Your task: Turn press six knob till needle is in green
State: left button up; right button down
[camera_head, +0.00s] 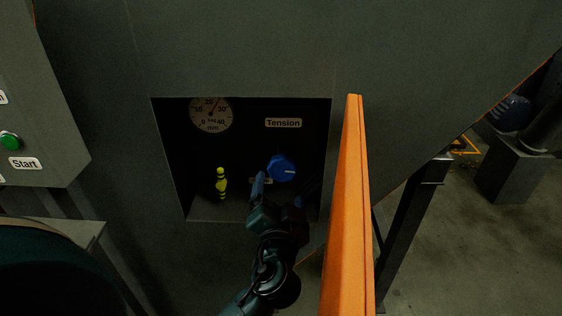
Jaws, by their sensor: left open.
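The blue knob (281,168) sits inside a dark recess in the press, below a "Tension" label (283,123). A round white gauge (211,114) is at the upper left of the recess; its needle points up and to the right, and a green band is too small to make out. My left gripper (278,187) reaches into the recess just below the knob. It is open, and its fingers partly blend into the dark; I cannot tell whether they touch the knob. My right gripper does not show.
A yellow-green fitting (221,184) stands left of the gripper in the recess. An open orange door (347,220) juts out close to the right of the arm. A control box with a green Start button (10,141) is at the left edge.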

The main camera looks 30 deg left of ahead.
aim_at(281, 173)
pick_arm(q)
jog(key=p+x, duration=0.1)
jog(key=x, duration=0.8)
jog(key=shift+p, duration=0.3)
jog(key=shift+w+a, duration=0.2)
jog(key=shift+w, duration=0.15)
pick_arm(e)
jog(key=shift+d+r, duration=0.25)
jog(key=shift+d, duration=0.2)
pick_arm(q)
jog(key=shift+c, duration=0.2)
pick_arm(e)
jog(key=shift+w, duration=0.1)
pick_arm(q)
jog(key=c, duration=0.9)
jog(key=shift+c, duration=0.2)
jog(key=shift+m, duration=0.3)
